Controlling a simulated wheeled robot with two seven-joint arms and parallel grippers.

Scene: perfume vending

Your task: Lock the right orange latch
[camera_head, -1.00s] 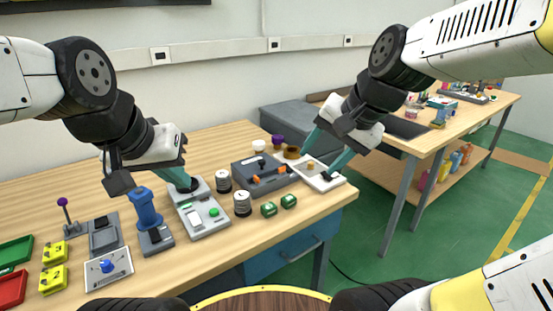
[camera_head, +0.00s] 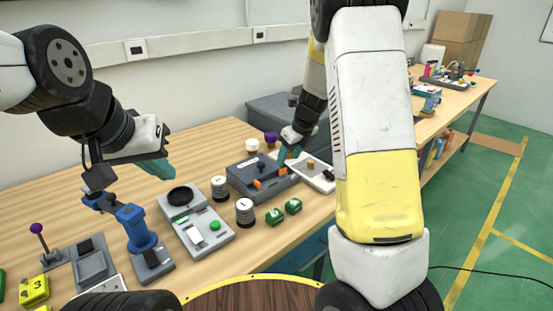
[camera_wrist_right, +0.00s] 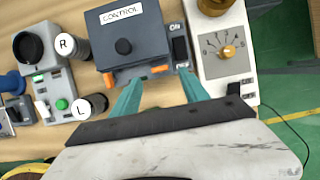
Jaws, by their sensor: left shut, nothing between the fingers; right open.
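The grey control box (camera_head: 245,172) stands on the table with two orange latches at its front. The right orange latch (camera_head: 283,171) also shows in the right wrist view (camera_wrist_right: 160,69); the left latch (camera_head: 257,184) is there too (camera_wrist_right: 109,80). My right gripper (camera_head: 290,156) is at the box's right end. In the right wrist view my right gripper (camera_wrist_right: 160,77) is open, its teal fingers on either side of the right latch in the picture; contact cannot be told. My left gripper (camera_head: 168,170) is shut and empty above the table, left of the box.
A white dial panel (camera_wrist_right: 220,62) is close to the box's right side. A grey device with a dark cup (camera_head: 181,196) is below my left gripper.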

